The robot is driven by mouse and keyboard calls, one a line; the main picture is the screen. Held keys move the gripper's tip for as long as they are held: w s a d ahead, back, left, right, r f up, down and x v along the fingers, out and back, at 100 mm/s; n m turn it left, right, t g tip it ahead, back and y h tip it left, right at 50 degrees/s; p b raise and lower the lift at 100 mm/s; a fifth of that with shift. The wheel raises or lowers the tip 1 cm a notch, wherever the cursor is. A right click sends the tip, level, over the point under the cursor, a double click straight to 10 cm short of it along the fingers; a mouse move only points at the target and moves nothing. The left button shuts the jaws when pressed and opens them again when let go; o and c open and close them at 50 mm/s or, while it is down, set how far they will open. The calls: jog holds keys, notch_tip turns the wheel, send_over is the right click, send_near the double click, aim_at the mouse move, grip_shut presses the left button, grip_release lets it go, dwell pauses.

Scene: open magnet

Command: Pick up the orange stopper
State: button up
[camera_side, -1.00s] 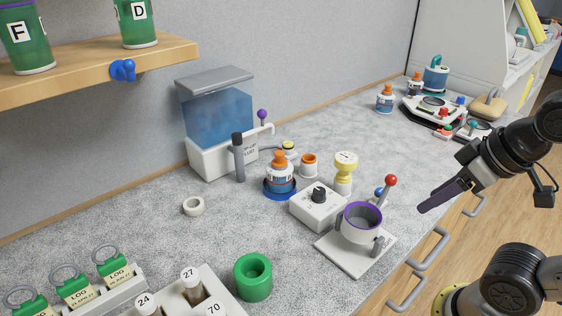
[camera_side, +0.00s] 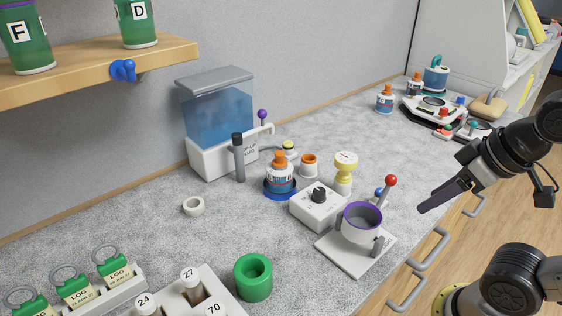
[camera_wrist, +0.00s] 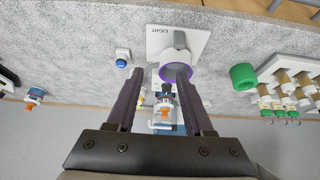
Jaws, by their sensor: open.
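An orange stopper (camera_side: 280,157) sits upright on a white and blue labelled bottle (camera_side: 280,179) in the middle of the counter, on a blue round base. In the wrist view, small orange parts (camera_wrist: 165,112) show between my fingers in the distance; I cannot tell for sure that they are this stopper. My gripper (camera_side: 422,209) is open and empty, off to the right of the bottle above the counter's front edge, well apart from it. In the wrist view, the two dark fingers (camera_wrist: 160,73) stand apart.
An orange-rimmed jar (camera_side: 308,165) and a water tank (camera_side: 218,125) are near the bottle.

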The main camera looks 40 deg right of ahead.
jog(key=shift+o, duration=0.4)
